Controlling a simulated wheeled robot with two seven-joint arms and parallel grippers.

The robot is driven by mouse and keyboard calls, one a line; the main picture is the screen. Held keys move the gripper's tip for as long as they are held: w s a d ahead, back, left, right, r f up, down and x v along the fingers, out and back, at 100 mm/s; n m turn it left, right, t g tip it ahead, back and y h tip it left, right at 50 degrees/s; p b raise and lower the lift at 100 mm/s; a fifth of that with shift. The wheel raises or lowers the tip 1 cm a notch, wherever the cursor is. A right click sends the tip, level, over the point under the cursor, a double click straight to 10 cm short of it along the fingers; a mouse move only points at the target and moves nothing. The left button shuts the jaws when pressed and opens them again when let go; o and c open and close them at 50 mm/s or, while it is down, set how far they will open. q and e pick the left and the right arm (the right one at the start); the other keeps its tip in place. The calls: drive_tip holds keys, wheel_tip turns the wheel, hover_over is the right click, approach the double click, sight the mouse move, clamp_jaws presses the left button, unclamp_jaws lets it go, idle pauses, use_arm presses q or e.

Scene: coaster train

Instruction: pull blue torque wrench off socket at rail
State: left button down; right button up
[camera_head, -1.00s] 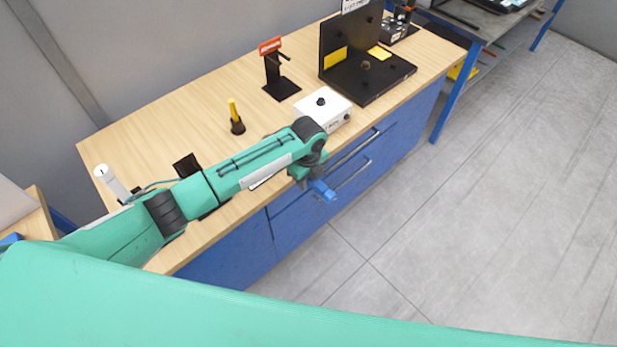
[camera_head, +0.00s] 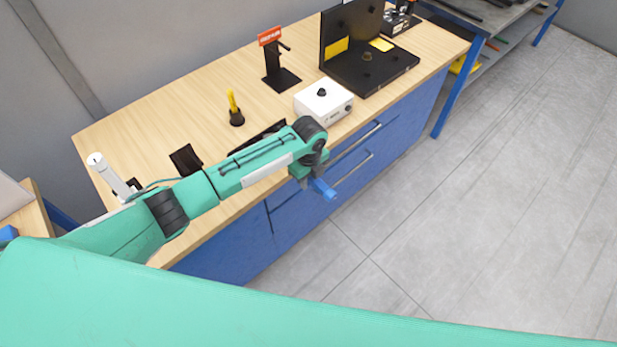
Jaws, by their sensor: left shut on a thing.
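My left arm reaches in from the left across the workbench. My left gripper (camera_head: 309,178) hangs past the bench's front edge and is shut on a blue piece, the blue torque wrench (camera_head: 323,189). Only a short blue part of it shows beyond the jaws; the rest is hidden by the gripper and wrist. I cannot make out a socket or a rail in this view. My right gripper is not in view.
The wooden workbench (camera_head: 180,110) with blue drawers (camera_head: 235,250) stands behind my arm. On it are a white box (camera_head: 316,104), a black stand with a red sign (camera_head: 273,65), a yellow-handled tool (camera_head: 233,103) and a black fixture (camera_head: 370,75). Grey floor (camera_head: 480,220) is clear at right.

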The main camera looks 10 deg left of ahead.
use_arm(q)
drive_tip(key=shift+f+b, duration=0.65)
drive_tip(key=shift+f, duration=0.45)
idle(0.6)
drive_tip(key=shift+w+a, duration=0.75)
drive_tip(key=shift+a, duration=0.15)
drive_tip(key=shift+w+a, duration=0.7)
drive_tip(key=shift+a, duration=0.2)
idle(0.5)
idle(0.7)
drive_tip(key=shift+r+p, duration=1)
drive_tip(key=shift+p, duration=0.05)
idle(0.3)
